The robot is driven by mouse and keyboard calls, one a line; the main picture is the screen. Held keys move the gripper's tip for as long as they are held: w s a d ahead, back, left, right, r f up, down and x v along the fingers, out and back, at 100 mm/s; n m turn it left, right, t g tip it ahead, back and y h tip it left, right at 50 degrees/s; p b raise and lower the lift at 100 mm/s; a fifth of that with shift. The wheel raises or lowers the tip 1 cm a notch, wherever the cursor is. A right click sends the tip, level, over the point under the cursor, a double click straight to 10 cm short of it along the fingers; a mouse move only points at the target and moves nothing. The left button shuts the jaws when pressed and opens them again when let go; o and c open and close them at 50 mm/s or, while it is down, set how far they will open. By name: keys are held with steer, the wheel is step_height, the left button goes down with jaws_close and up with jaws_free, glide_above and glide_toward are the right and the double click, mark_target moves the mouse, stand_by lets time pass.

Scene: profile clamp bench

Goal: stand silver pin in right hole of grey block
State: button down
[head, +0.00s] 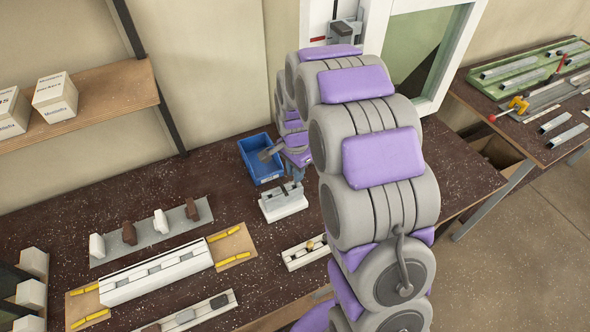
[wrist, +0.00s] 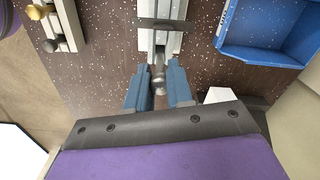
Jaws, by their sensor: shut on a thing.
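My gripper (wrist: 160,84) has its two blue fingers shut on the silver pin (wrist: 158,74), which shows as a short shiny piece between the fingertips in the wrist view. The pale grey block (head: 284,206) stands on the bench just below my gripper in the head view. In the wrist view the block (wrist: 175,42) lies straight ahead of the fingertips, with a dark bar across it. The pin's far end is close to the block, but I cannot tell whether it touches. The holes are hidden or too small to make out.
A blue bin (head: 259,160) stands behind and left of the block. A pale holder (head: 302,253) with a brass-coloured and a dark knob sits nearer the front edge. A long white profile (head: 155,272) and a grey strip (head: 150,235) with several upright pieces lie left.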

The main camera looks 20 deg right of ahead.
steer(key=shift+f, duration=0.2)
steer(key=shift+f, duration=0.35)
steer(key=shift+f, duration=0.3)
steer(key=c, duration=0.9)
jaws_free()
steer(key=shift+r, duration=0.15)
steer(key=shift+r+p, duration=1.45)
steer(key=shift+r, duration=2.45)
